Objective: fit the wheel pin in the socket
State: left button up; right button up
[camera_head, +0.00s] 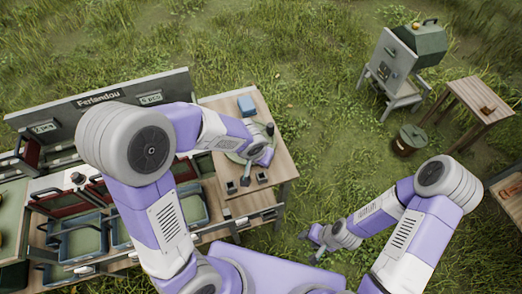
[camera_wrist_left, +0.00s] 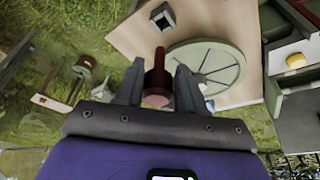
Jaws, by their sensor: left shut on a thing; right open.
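My left gripper (camera_wrist_left: 158,66) is shut on the wheel pin (camera_wrist_left: 156,75), a dark red piece with a thin end and a pinkish butt. In the head view the left gripper (camera_head: 262,156) hangs over the wooden table, and the pin there is too small to make out. The pale green spoked wheel (camera_wrist_left: 215,62) lies flat on the table beside the pin. A grey square socket block (camera_wrist_left: 162,17) stands ahead of the pin's thin end, apart from it. Two dark blocks (camera_head: 232,187) sit at the table's front. My right gripper (camera_head: 316,242) is open and empty over grass.
The wooden table (camera_head: 213,105) also carries a blue box (camera_head: 246,105). A stall with a sign (camera_head: 98,97) and blue crates (camera_head: 82,241) stands to the left. A grey machine (camera_head: 392,62), a lidded barrel (camera_head: 409,140) and a small table (camera_head: 479,98) stand right. Grass lies between.

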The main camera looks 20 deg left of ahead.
pick_arm(q)
notch_tip(320, 180, down, 4)
jog(key=b, duration=0.3)
jog(key=shift+s+r, duration=0.1)
jog(key=shift+s, duration=0.05)
jog(key=shift+f+b, duration=0.35)
jog(key=shift+b, duration=0.1)
jog(key=shift+b, duration=0.5)
dwell(0.7)
jog(key=shift+f, duration=0.25)
jog(key=shift+f+b, duration=0.85)
jog(key=shift+b, duration=0.3)
jog(key=shift+f, duration=0.15)
jog(key=shift+f+b, duration=0.65)
jog(key=shift+b, duration=0.3)
